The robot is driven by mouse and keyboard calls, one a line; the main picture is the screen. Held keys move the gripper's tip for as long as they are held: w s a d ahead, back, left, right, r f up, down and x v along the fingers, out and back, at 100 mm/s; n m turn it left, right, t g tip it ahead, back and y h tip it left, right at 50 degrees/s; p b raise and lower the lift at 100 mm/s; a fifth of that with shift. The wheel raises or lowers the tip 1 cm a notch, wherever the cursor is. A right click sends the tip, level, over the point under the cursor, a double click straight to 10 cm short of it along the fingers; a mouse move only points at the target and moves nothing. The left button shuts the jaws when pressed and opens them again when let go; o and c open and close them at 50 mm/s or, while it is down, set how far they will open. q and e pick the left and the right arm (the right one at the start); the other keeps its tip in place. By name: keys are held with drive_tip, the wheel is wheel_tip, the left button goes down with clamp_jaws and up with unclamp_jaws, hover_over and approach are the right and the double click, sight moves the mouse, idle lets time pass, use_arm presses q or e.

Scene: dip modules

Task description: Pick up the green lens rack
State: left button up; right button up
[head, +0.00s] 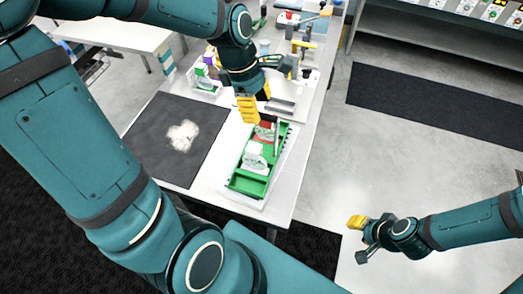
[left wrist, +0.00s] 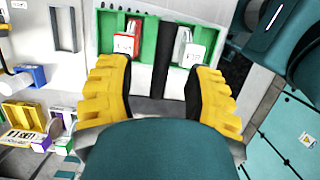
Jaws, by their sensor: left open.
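A small green-and-white rack (head: 201,72) stands in a white tray beyond the dark mat in the head view. A green-and-white piece also shows at the lower left of the left wrist view (left wrist: 66,146), beside purple and yellow ones. I cannot tell for certain that it is the lens rack. A long green tray (head: 245,186) lies near the table's front edge, holding a red-and-white module (left wrist: 124,38) and a whitish module (left wrist: 190,48). My left gripper (head: 254,106) is open and empty above the tray's far end. My right gripper (head: 358,238) is off the table; its jaws are unclear.
A dark mat (head: 168,150) with a pale patch lies left of the green tray. Equipment crowds the table's far end. A second white table (head: 115,36) stands at the upper left. Open floor (head: 400,155) lies right of the table.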

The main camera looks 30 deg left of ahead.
use_arm(q)
drive_tip(key=x, duration=0.5)
drive_tip(key=shift+s+b, duration=0.1)
drive_tip(key=shift+b, duration=0.2)
drive_tip(key=shift+r, duration=0.1)
drive_tip(key=shift+c, duration=0.3)
clamp_jaws()
